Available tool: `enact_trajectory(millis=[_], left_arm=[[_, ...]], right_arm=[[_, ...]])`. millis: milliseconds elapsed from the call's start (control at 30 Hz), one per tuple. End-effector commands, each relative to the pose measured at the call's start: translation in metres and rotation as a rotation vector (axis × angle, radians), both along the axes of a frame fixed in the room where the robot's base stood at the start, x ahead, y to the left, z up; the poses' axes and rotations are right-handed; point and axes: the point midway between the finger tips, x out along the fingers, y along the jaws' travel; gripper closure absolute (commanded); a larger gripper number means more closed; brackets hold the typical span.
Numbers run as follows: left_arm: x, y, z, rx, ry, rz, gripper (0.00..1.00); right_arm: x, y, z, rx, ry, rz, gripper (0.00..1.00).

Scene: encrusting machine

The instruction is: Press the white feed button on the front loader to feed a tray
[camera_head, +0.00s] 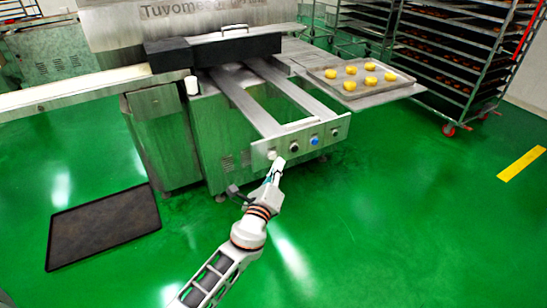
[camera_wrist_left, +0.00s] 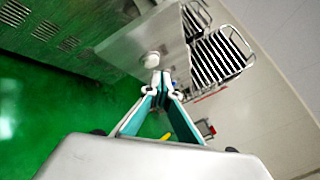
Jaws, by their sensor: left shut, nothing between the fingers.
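The front loader's panel (camera_head: 304,141) carries a row of buttons facing me. The white feed button (camera_head: 272,155) is at its left end. In the left wrist view the white button (camera_wrist_left: 152,60) stands out from the metal panel (camera_wrist_left: 140,42). My left gripper (camera_head: 279,164) is shut and empty, with its tips just in front of and slightly below the white button. In the left wrist view the closed fingertips (camera_wrist_left: 158,78) are right by the button; I cannot tell whether they touch it. My right gripper is not in view.
A black button (camera_head: 293,147) and a blue button (camera_head: 314,140) sit to the right on the panel. A tray (camera_head: 376,98) with several yellow pieces rests on the machine's right side. A rack (camera_head: 462,60) stands behind.

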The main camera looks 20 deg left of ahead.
Motion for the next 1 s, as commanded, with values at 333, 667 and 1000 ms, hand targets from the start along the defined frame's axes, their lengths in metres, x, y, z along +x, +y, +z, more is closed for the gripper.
enact_trajectory(millis=[333,667,1000], left_arm=[[0.0010,0.0012,-0.0002,0.000,0.000,0.000,1.00],[0.0052,0.0067,-0.0003,0.000,0.001,-0.001,1.00],[0.0057,0.0072,-0.0001,0.000,0.000,0.000,1.00]], right_arm=[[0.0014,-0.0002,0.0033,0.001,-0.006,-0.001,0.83],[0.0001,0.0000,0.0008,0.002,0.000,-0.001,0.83],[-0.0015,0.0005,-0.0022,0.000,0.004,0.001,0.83]])
